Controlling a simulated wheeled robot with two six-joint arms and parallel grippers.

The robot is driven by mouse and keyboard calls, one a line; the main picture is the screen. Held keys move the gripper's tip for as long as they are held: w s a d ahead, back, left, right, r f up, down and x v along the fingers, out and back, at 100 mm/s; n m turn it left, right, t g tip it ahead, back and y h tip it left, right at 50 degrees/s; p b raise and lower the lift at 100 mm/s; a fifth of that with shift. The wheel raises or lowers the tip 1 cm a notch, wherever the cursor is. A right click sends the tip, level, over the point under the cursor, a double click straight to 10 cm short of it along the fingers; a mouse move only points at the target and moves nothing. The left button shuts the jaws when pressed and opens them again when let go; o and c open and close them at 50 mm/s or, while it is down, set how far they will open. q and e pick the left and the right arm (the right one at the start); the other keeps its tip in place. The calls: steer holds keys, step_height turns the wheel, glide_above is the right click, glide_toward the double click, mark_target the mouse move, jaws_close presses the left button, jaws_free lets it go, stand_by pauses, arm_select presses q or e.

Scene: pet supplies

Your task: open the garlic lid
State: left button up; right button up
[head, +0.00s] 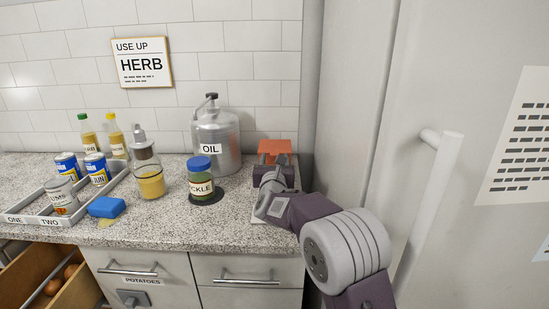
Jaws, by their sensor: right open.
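No label reading garlic is legible. An orange-red object (274,146) shows at the right end of the counter, beside the cabinet side. My right gripper (273,160) is in front of it and hides its lower part, so I cannot tell whether it is a lid or whether they touch. The right gripper is open, with nothing visibly held. My right arm reaches in from the lower right, across the counter's front edge. My left gripper is not in view.
A metal oil can (215,140) stands left of the gripper. A blue-lidded pickle jar (201,178), a yellow-filled bottle (150,180), a blue sponge (106,207) and a two-part tray (37,220) with cans stand further left. An open drawer (58,287) juts out lower left.

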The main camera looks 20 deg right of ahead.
steer(key=shift+w+d, duration=0.1)
steer(key=shift+w, duration=0.4)
jaws_close()
stand_by(1.1)
